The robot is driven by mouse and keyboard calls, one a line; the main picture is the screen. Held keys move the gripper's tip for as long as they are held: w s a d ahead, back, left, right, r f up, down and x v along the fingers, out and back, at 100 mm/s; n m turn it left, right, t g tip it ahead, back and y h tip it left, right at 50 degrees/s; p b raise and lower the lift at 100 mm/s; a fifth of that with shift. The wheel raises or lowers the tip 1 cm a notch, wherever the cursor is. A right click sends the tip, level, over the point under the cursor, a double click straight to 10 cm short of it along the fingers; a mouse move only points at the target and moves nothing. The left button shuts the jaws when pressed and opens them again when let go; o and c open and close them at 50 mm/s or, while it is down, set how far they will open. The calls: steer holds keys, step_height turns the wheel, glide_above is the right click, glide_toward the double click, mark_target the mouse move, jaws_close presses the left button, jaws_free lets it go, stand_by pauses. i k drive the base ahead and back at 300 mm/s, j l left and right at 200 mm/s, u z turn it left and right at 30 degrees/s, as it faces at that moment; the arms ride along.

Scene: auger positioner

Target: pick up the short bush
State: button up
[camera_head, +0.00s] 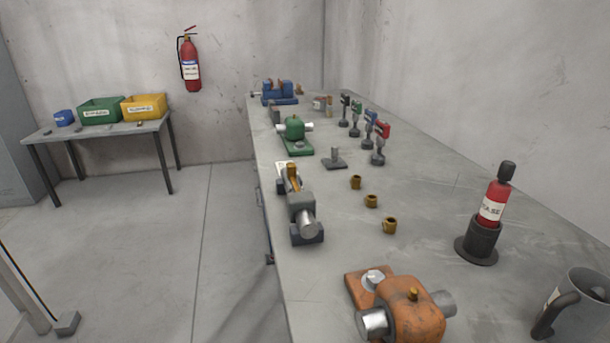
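Three small brass bushes lie in a row on the long grey workbench (335,230). The nearest bush (390,225) is right of the bench's middle, the middle bush (371,201) is a little farther back, and the far bush (356,182) is beyond it. They look alike in size, and I cannot tell which is the short one. Each stands apart from the others with bare bench around it. My gripper is not in view.
An orange machine unit (415,313), a grease tube in a dark holder (482,240) and a grey mug (577,308) stand nearer. A grey unit (302,213) and green unit (294,128) line the left edge. Several handled tools, including a red one (382,130), stand behind.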

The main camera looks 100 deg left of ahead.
mark_target(371, 201)
steer(key=u, duration=2.1)
steer(key=z, duration=2.7)
steer(key=u, duration=2.7)
